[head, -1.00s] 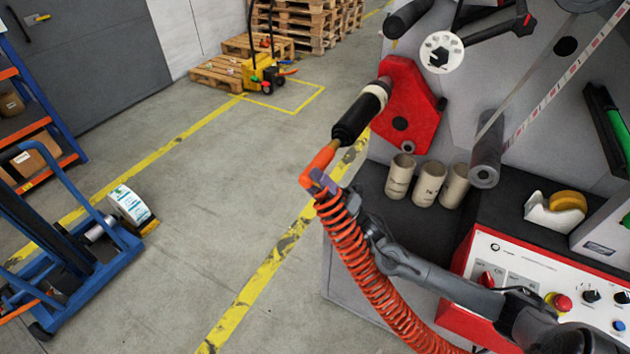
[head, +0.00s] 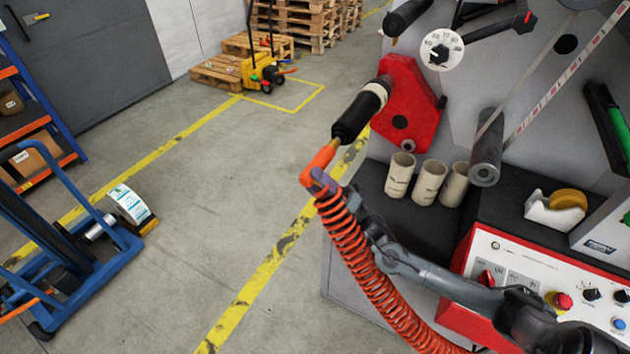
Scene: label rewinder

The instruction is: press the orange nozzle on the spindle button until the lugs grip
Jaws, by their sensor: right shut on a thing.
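The black spindle (head: 357,117) sticks out from the red plate (head: 413,104) on the machine, angled down to the left. The orange nozzle (head: 316,166), with an orange coiled hose (head: 355,255) hanging from it, is at the spindle's lower left end. My right gripper (head: 322,183) is shut on the nozzle near the hose joint. The button and the lugs cannot be made out. My left gripper is not in view.
Several cardboard cores, one of them here (head: 400,175), stand on the machine's dark shelf below the spindle. A tape dispenser (head: 556,211) and a control panel (head: 535,280) with a red stop button lie to the right. Open floor is at left, with a blue trolley (head: 75,250).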

